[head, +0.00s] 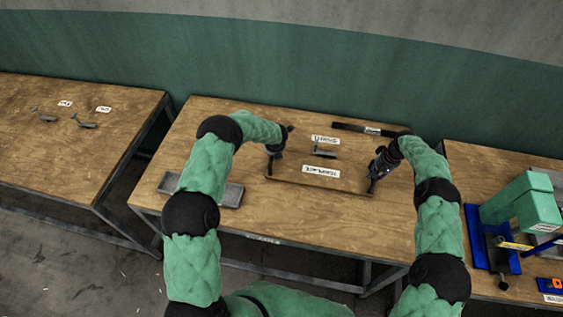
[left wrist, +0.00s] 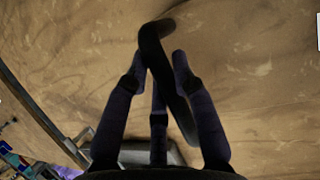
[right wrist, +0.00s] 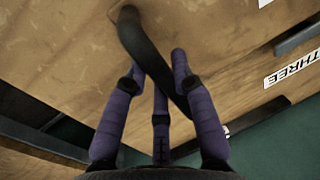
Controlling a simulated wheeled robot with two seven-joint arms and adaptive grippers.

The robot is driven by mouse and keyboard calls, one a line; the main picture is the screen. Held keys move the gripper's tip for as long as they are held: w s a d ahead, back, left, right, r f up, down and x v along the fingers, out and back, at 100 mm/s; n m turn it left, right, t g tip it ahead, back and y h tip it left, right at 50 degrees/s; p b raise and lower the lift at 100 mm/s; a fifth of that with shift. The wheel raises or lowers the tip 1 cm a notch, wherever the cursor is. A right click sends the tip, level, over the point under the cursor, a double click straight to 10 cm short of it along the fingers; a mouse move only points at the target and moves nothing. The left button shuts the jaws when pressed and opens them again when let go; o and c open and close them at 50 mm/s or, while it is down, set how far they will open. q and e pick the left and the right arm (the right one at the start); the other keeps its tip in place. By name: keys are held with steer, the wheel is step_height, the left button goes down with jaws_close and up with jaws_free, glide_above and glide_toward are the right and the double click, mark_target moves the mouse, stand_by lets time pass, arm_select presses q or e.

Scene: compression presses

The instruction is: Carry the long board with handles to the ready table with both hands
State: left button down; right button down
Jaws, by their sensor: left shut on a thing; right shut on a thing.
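The long wooden board (head: 345,184) has a dark front edge and lies level between my two hands over the middle table. My left gripper (head: 276,153) is shut on the dark curved handle (left wrist: 152,55) at its left end. My right gripper (head: 377,172) is shut on the other dark handle (right wrist: 140,45) at its right end. Each handle runs slantwise between the fingers in its wrist view. I cannot tell if the board touches the table. Which table is the ready table is not readable.
A white template label (head: 321,171) and a small grey part (head: 325,153) show near the board. A black bar (head: 350,128) lies behind. A grey tray (head: 229,196) is at left. The left table (head: 50,160) holds small parts. A green-and-blue press (head: 520,210) stands right.

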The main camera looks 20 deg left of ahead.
arm_select(q)
steer(key=shift+f, duration=0.25)
arm_select(e)
steer(key=shift+f, duration=0.2)
arm_select(q)
steer(key=c, duration=1)
jaws_free()
steer(key=shift+f, duration=0.1)
steer(key=shift+c, duration=0.2)
arm_select(e)
steer(key=c, duration=1)
jaws_free()
steer(key=shift+f, duration=0.1)
steer(key=shift+c, duration=0.2)
arm_select(q)
steer(key=v, duration=1.2)
arm_select(e)
step_height(320, 180, up, 12)
steer(key=d, duration=0.2)
steer(key=shift+d, duration=0.2)
steer(key=shift+f, duration=0.1)
